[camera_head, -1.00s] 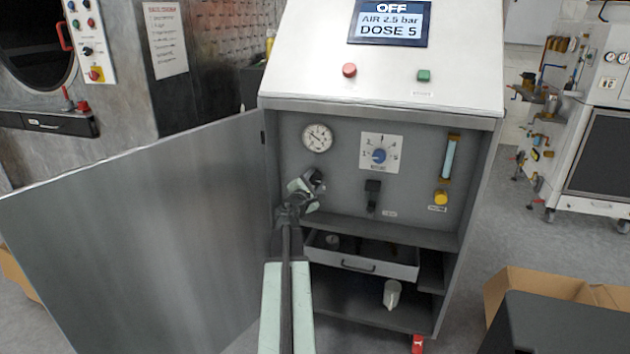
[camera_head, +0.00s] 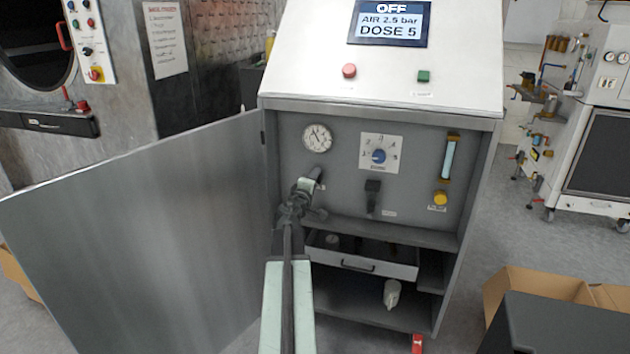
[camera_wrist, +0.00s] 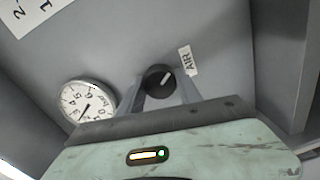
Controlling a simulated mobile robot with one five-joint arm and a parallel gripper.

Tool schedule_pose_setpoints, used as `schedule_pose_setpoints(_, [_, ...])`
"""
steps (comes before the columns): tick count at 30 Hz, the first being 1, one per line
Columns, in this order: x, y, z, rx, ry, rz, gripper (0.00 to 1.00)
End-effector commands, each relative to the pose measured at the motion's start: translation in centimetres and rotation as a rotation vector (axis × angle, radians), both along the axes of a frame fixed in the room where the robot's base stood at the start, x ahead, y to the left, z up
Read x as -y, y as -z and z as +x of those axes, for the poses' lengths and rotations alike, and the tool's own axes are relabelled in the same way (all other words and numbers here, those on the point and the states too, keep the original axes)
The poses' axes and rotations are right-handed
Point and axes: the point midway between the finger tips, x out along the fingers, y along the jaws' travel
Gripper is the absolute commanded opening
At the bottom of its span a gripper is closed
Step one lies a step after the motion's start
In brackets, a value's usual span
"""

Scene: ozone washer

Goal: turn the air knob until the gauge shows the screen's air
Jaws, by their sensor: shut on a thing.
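My gripper (camera_head: 310,181) is shut on the black air knob below the gauge. The head view mostly hides the knob behind my gripper. The round white gauge (camera_head: 317,138) is just above; its needle points up and slightly left. The gauge also shows in the wrist view (camera_wrist: 87,101), turned, its exact reading too small to tell. The screen (camera_head: 389,22) reads OFF, AIR 2.5 bar, DOSE 5.
A blue dial knob (camera_head: 379,156), a black handle (camera_head: 372,190) and a yellow knob (camera_head: 440,198) under a flow tube share the panel. The open cabinet door (camera_head: 140,230) stands left of my arm. An open drawer (camera_head: 360,262) is below.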

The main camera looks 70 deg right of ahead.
Motion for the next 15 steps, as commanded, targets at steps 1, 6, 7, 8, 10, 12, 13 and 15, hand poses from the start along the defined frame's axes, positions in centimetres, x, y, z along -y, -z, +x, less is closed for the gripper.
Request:
schedule_pose_setpoints(1, [-0.08,0.08,-0.15,0.022,0.003,0.003,0.01])
schedule_pose_setpoints(6, [-0.08,0.07,-0.15,0.076,0.003,0.005,0.01])
schedule_pose_setpoints(7, [-0.07,0.07,-0.14,0.082,0.003,0.006,0.01])
schedule_pose_setpoints(8, [-0.08,0.07,-0.14,0.087,0.004,0.006,0.01])
schedule_pose_setpoints(10, [-0.08,0.07,-0.14,0.097,0.004,0.007,0.01])
schedule_pose_setpoints(12, [-0.07,0.07,-0.15,0.103,0.004,0.008,0.01])
schedule_pose_setpoints(13, [-0.07,0.07,-0.15,0.104,0.004,0.008,0.01])
schedule_pose_setpoints(15, [-0.07,0.07,-0.15,0.106,0.004,0.008,0.01])
